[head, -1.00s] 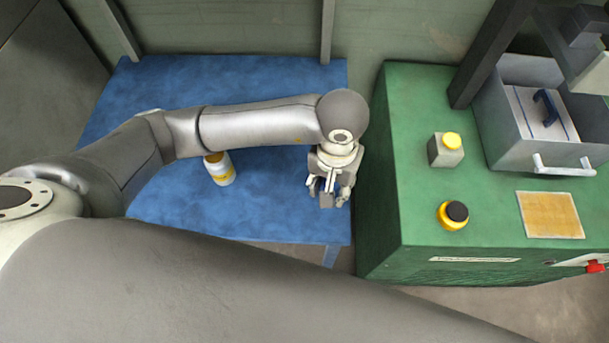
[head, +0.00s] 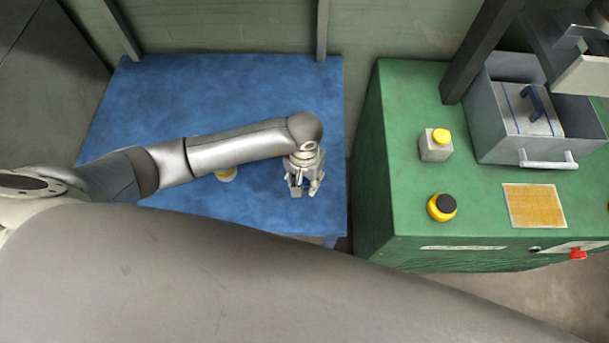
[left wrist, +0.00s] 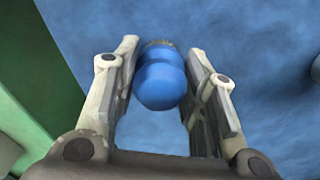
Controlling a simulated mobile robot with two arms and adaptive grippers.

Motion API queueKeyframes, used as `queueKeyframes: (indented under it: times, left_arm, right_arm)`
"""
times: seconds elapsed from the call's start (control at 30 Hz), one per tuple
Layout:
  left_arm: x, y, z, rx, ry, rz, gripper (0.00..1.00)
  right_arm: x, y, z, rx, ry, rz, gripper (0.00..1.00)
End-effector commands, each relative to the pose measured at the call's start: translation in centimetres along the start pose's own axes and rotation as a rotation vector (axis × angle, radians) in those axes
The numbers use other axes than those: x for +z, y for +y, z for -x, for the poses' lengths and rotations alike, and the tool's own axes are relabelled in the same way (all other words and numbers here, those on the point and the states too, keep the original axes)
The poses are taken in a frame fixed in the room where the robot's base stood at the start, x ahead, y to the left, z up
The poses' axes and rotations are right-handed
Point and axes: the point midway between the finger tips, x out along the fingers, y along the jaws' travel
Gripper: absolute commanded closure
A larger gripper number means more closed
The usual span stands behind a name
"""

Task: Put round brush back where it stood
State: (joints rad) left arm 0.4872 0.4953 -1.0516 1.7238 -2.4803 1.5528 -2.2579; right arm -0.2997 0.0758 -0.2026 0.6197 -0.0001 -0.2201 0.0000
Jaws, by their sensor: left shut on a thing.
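The round brush (left wrist: 160,82) shows in the left wrist view as a blue, rounded handle end with a dark, bristly rim at its far side. My left gripper (head: 302,190) is shut on it, with one finger on each side. In the head view the gripper hangs over the right part of the blue table (head: 150,85), and the brush is mostly hidden between the fingers. I cannot tell how high the brush is above the table. My right gripper is not in view.
A white and yellow container (head: 227,175) stands on the table, partly behind my left arm. To the right is a green machine (head: 400,180) with a yellow-topped button box (head: 436,150), a yellow and black knob (head: 441,207) and a grey bin (head: 490,120). The table's back is clear.

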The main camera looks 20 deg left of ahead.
Motion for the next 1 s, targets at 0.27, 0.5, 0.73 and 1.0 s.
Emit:
queueKeyframes:
  times: [0.27, 0.5, 0.73, 1.0]
  left_arm:
    - [0.0, 0.0, -0.4, 0.0, 0.0, 0.0, 0.83]
    - [0.0, 0.0, -0.3, 0.0, 0.0, 0.001, 0.4]
    - [0.0, 0.0, -0.2, 0.0, 0.0, 0.001, 0.4]
    - [-0.2, 0.0, 1.4, 0.001, 0.005, -0.001, 0.4]
  right_arm:
    - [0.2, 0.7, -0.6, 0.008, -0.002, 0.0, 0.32]
    - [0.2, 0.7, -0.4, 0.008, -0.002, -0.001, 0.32]
    - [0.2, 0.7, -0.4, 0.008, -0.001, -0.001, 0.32]
    - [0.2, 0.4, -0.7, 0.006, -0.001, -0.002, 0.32]
